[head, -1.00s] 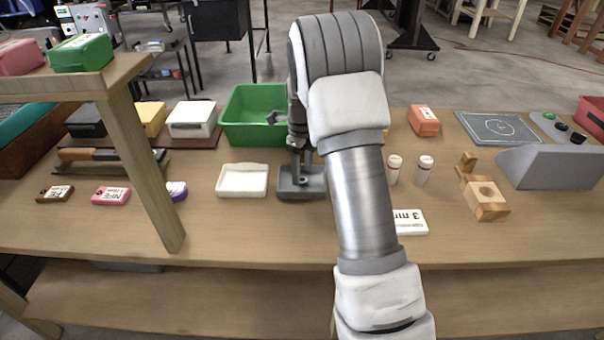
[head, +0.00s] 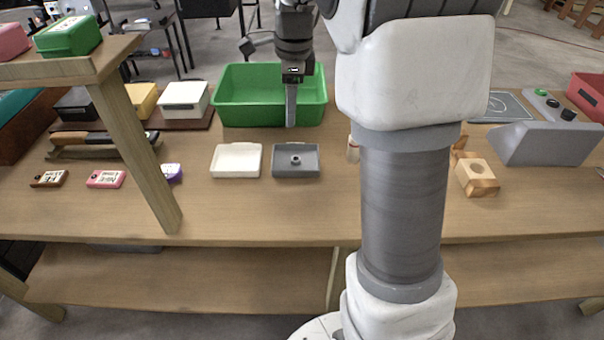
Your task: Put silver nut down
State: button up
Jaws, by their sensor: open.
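The silver nut (head: 295,160) lies in the small grey tray (head: 296,173) on the table, apart from my gripper. My gripper (head: 291,122) is raised above and behind the grey tray, pointing down in front of the green bin. It is open and empty. Only one finger shows clearly from this side.
A white tray (head: 236,160) stands just left of the grey tray. A large green bin (head: 270,97) stands behind. A wooden block (head: 477,177) and a grey sloped box (head: 545,143) are at the right. A wooden shelf post (head: 138,150) rises at the left.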

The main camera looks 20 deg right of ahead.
jog(key=s+a+r+n+t, duration=0.1)
jog(key=s+a+r+n, duration=0.15)
jog(key=s+n, duration=0.3)
jog(key=s+a+r+n+t, duration=0.1)
jog(key=s+a+r+n, duration=0.15)
jog(key=s+n, duration=0.35)
jog(key=s+a+f+n+t, duration=0.1)
jog(key=s+a+n+t, duration=0.1)
jog(key=s+n, duration=0.8)
jog(key=shift+s+a+f, duration=0.25)
jog(key=shift+s+f, duration=0.1)
jog(key=shift+s, duration=1.05)
